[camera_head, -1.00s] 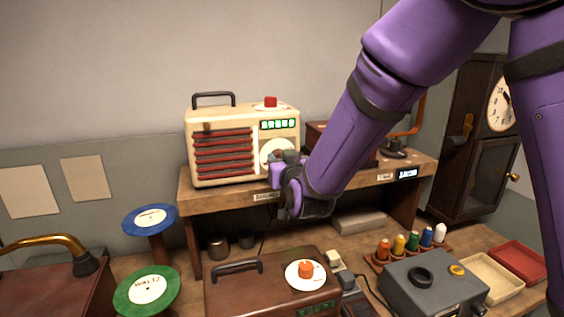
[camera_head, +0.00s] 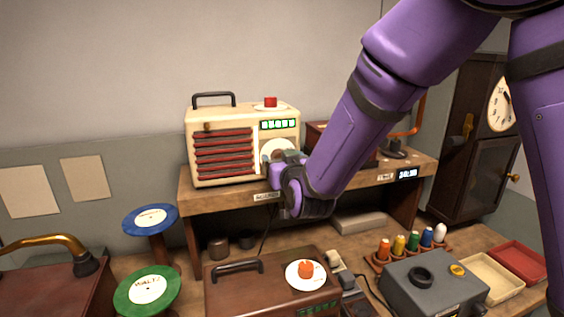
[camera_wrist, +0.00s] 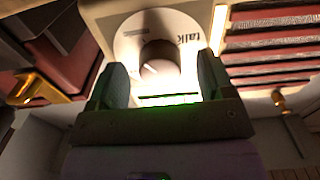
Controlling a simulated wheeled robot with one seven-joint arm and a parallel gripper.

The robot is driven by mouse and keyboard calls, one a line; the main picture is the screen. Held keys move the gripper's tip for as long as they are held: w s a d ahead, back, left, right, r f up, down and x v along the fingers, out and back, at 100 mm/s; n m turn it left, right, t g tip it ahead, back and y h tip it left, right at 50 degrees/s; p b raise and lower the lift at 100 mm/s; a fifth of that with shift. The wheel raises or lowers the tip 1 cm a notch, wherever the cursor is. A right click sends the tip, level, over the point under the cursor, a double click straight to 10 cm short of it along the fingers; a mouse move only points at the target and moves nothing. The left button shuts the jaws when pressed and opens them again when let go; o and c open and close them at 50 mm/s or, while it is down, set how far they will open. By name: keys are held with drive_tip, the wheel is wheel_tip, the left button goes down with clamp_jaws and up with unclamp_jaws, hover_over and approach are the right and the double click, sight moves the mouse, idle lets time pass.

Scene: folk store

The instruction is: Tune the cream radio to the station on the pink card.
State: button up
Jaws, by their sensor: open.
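The cream radio (camera_head: 243,113) stands on the wooden shelf, with a red slatted grille, a lit green display (camera_head: 279,124) and a red knob on top. Its white round dial (camera_head: 270,147) is partly covered by my gripper (camera_head: 271,167). In the wrist view the dial (camera_wrist: 186,26) shows the word "talk" and has a round knob (camera_wrist: 159,62) at its centre. My gripper (camera_wrist: 160,84) is open, its two fingers on either side of the knob; I cannot tell whether they touch it. The display's digits are too small to read. I see no pink card.
A brown radio (camera_head: 235,287) with an orange knob sits below on the bench. Blue (camera_head: 150,217) and green (camera_head: 147,289) discs stand left. A grey box (camera_head: 432,281), several coloured spools and trays lie right. A dark box (camera_head: 316,133) stands beside the cream radio.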

drive_tip(key=shift+s, duration=0.15)
drive_tip(key=v, duration=0.7)
drive_tip(key=shift+s, duration=0.4)
drive_tip(key=shift+d, duration=0.15)
drive_tip(key=s+d+r+m+g+h, duration=0.1)
drive_tip(key=s+d+r+g, duration=0.2)
drive_tip(key=d, duration=0.4)
drive_tip(key=s+d+r+g+h, duration=0.1)
drive_tip(key=s+d+r+g, duration=0.25)
drive_tip(key=d, duration=0.45)
drive_tip(key=s+d+m+g+h, duration=0.1)
drive_tip(key=s+d+g, duration=0.1)
drive_tip(key=s+d, duration=0.4)
drive_tip(key=s+d+m+g+h, duration=0.1)
drive_tip(key=s+d, duration=0.5)
drive_tip(key=s, duration=0.8)
drive_tip(key=r+g+h, duration=0.1)
drive_tip(key=g, duration=0.1)
drive_tip(key=shift+m+g, duration=0.3)
drive_tip(key=shift+g, duration=0.05)
